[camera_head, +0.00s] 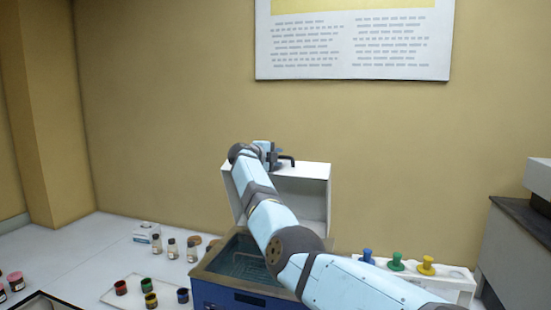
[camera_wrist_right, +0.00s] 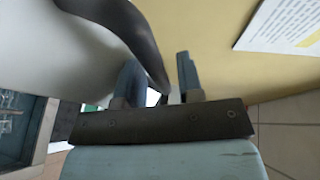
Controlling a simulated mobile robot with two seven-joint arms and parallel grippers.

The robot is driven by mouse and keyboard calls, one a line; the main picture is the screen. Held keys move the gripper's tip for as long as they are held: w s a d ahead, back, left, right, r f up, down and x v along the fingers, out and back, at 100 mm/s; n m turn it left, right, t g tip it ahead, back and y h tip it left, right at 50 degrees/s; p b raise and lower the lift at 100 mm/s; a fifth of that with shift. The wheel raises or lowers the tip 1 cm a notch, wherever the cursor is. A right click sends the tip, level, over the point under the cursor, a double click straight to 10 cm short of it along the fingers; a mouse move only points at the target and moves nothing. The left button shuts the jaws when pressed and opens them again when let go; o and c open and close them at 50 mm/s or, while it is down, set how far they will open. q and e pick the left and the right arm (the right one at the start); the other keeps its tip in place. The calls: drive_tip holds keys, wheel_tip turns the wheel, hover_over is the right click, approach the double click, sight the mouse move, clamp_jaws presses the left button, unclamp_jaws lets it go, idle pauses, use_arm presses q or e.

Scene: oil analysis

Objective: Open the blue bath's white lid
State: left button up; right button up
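The blue bath (camera_head: 240,296) stands on the white bench, its basin showing water-like blue inside. Its white lid (camera_head: 313,198) stands raised, nearly upright, at the back of the bath. A dark curved handle (camera_head: 287,161) is at the lid's top; it also shows in the right wrist view (camera_wrist_right: 140,35). My right gripper (camera_head: 272,153) is at the lid's top edge beside the handle. In the wrist view its fingers (camera_wrist_right: 164,85) are apart, with the handle's end reaching near the gap; contact is unclear. My right arm hides part of the bath and lid. My left gripper is out of view.
Several small jars with coloured lids (camera_head: 150,299) stand on a white tray left of the bath, with bottles (camera_head: 172,248) behind. Blue, green and yellow knobs (camera_head: 397,262) top a white unit on the right. A wall poster (camera_head: 352,45) hangs above.

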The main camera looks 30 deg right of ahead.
drive_tip(key=shift+f, duration=0.1)
drive_tip(key=shift+a, duration=0.15)
drive_tip(key=shift+s+a, duration=0.1)
drive_tip(key=shift+a, duration=0.2)
drive_tip(key=b+v, duration=0.4)
drive_tip(key=v, duration=0.9)
